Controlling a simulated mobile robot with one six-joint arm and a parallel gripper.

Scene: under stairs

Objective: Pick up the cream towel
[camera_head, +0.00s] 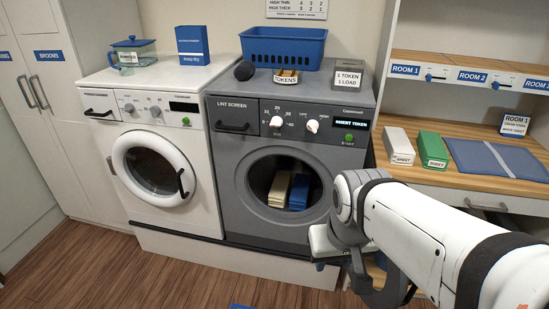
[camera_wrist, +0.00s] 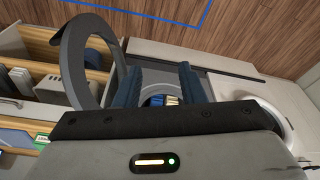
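The cream towel (camera_head: 279,189) is folded and lies in the open round drum of the grey dryer (camera_head: 226,165), left of a folded blue towel (camera_head: 299,192). In the wrist view, cream (camera_wrist: 172,101) and blue patches show small between the fingers, partly hidden by my gripper's body. My gripper (camera_wrist: 160,80) has two dark blue fingers spread apart with nothing held. In the head view my arm reaches to the lower right of the drum opening and mostly hides the gripper. The gripper is outside the drum, apart from the towels.
A dark ring (camera_wrist: 88,60), apparently the open dryer door, stands beside the gripper in the wrist view. A white washer (camera_head: 115,165) is left of the dryer. A blue basket (camera_head: 283,45) sits on top. A wooden counter (camera_head: 470,182) with packs is at right.

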